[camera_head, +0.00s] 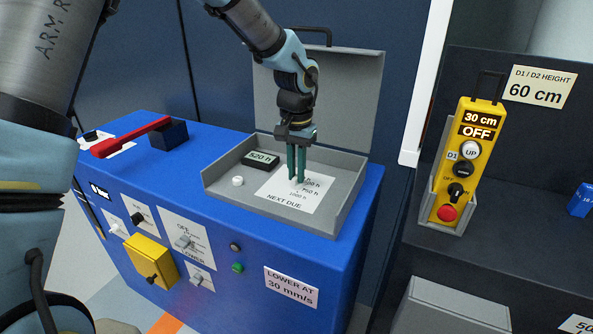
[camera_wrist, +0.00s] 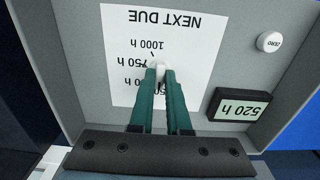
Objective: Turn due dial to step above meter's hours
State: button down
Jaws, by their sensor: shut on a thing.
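The due dial is a small pale knob (camera_wrist: 158,66) on a white NEXT DUE card (camera_wrist: 118,30), which also shows in the head view (camera_head: 285,203). My gripper (camera_head: 297,180) points down with its green fingers shut on the knob, also seen in the wrist view (camera_wrist: 158,75). The card reads 750 h and 1000 h, with a third label partly hidden by the fingers. A short dark mark beside the knob lies near 750 h and 1000 h; I cannot tell which it points at. The meter (camera_head: 262,160) reads 520 h, also in the wrist view (camera_wrist: 239,107).
The dial and meter sit in a grey open-lidded box (camera_head: 215,185) on a blue cabinet (camera_head: 330,260). A white ZERO button (camera_head: 238,181) is left of the card. The raised lid (camera_head: 350,100) stands behind my gripper. A yellow pendant (camera_head: 468,160) hangs at right.

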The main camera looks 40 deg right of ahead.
jog(key=shift+m, duration=0.3)
jog(key=m+p, duration=0.2)
jog(key=m, duration=0.2)
jog(key=shift+r+p, duration=0.15)
jog(key=shift+p, duration=0.15)
jog(key=m+p, duration=0.2)
jog(key=m, duration=0.3)
jog(key=shift+m, duration=0.4)
jog(key=m+p, duration=0.3)
jog(key=m, duration=0.2)
jog(key=shift+d+m+p, duration=0.1)
jog(key=shift+m+p, duration=0.9)
jog(key=shift+m, duration=1.2)
jog(key=c, duration=0.9)
grip_release()
